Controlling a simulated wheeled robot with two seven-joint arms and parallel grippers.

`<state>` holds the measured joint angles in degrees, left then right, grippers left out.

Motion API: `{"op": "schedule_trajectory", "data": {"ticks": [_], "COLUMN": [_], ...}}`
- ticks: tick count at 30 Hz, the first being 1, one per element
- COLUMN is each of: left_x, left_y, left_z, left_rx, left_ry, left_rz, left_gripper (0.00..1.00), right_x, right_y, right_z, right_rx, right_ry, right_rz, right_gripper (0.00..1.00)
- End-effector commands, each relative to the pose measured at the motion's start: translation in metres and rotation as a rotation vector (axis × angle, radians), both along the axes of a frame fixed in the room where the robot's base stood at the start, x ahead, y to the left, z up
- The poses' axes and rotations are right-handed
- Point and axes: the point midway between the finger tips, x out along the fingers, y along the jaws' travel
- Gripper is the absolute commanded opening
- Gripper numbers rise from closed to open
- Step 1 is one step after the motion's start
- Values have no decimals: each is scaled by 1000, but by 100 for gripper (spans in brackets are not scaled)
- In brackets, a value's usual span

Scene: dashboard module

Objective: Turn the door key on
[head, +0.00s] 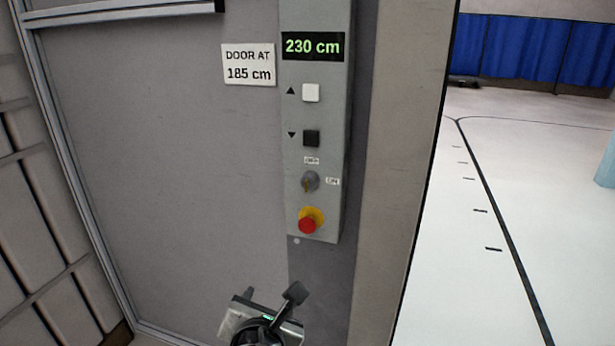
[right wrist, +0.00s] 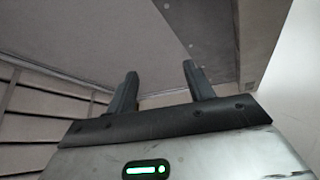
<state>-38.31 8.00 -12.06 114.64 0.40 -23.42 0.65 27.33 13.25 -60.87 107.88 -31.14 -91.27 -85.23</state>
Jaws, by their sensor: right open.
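The door key (head: 309,182) is a round grey knob with a small orange-brown mark, low on the grey control panel (head: 331,130) in the head view. An OFF label (head: 311,160) sits above it and an ON label (head: 333,182) to its right. My right gripper (head: 270,292) is below the panel, apart from the key. Its two dark fingers stand apart and empty, and they also show in the right wrist view (right wrist: 160,85). The key cannot be made out in the right wrist view. My left gripper is not in view.
A red emergency button (head: 308,224) on a yellow base sits just below the key. Above are a black button (head: 311,138), a white button (head: 311,93) and a display (head: 313,46) reading 230 cm. A sign (head: 248,65) reads DOOR AT 185 cm. Open floor (head: 530,200) lies right.

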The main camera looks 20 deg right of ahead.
Motion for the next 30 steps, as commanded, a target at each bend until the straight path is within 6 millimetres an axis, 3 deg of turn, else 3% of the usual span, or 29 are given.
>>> {"op": "schedule_trajectory", "data": {"ticks": [1, 3, 6, 9, 17, 30], "left_x": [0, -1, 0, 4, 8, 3], "left_y": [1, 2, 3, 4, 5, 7], "left_z": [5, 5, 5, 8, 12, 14], "left_rx": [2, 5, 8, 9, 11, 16], "left_ry": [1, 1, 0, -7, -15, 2], "left_rz": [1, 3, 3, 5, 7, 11], "left_gripper": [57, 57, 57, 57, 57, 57], "right_x": [11, 18, 22, 23, 43, 123], "right_y": [-6, -16, -26, -33, -49, -97], "right_z": [34, 66, 100, 119, 126, 127], "right_rx": [-181, -402, -624, -745, -798, -794], "right_ry": [-53, -96, -129, -142, -141, -141], "right_rz": [4, -15, -63, -101, -122, -120], "right_gripper": [52, 52, 52, 52, 52, 52]}}
